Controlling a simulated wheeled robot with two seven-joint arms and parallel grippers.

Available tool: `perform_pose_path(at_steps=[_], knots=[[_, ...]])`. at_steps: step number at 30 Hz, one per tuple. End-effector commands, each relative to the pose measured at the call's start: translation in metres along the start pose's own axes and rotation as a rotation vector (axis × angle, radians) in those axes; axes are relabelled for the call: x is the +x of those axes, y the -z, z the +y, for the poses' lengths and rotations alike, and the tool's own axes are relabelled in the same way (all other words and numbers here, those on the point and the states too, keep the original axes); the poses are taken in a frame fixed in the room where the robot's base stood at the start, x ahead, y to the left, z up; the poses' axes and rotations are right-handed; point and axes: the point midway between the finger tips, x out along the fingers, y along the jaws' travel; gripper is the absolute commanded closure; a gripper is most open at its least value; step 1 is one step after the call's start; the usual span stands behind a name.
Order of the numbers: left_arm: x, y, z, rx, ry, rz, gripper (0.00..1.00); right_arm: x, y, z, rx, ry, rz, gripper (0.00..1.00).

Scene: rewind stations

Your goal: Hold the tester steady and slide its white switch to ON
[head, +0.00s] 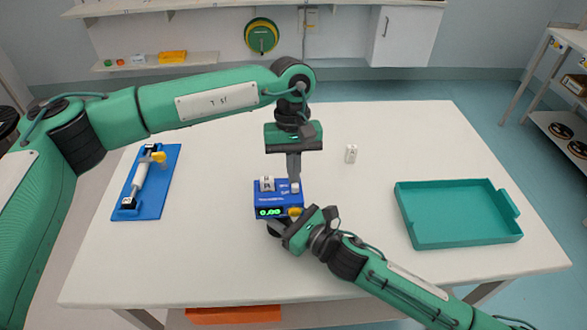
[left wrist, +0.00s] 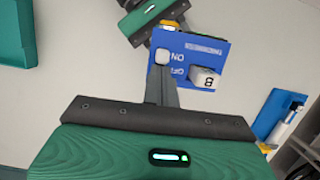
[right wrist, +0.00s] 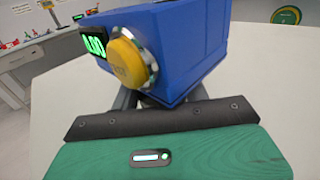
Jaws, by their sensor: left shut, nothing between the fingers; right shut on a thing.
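The tester (head: 265,198) is a blue box on the table with a lit green display reading 0.00 and a yellow round knob (right wrist: 128,62). Its white switch (left wrist: 162,57) sits level with the ON label in the left wrist view. A white block marked B (left wrist: 205,78) is on the tester's top. My left gripper (head: 294,180) is shut and empty, pointing down, its tips right beside the switch; contact is hard to tell. My right gripper (head: 284,229) is shut on the tester's near lower part; its fingertips are partly hidden under the box in the right wrist view.
A teal tray (head: 455,239) lies at the right of the table (head: 400,130). A small white block (head: 351,154) stands behind the tester. A blue board (head: 126,205) with a white cylinder lies at the left.

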Motion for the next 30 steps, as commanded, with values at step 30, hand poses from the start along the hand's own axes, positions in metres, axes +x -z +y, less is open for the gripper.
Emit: perform_pose_path(at_steps=[30], knots=[[-0.110, 0.037, -0.001, -0.003, 0.000, 0.002, 1.00, 0.000, 0.000, 0.000, -0.001, -0.001, 0.000, 0.87]])
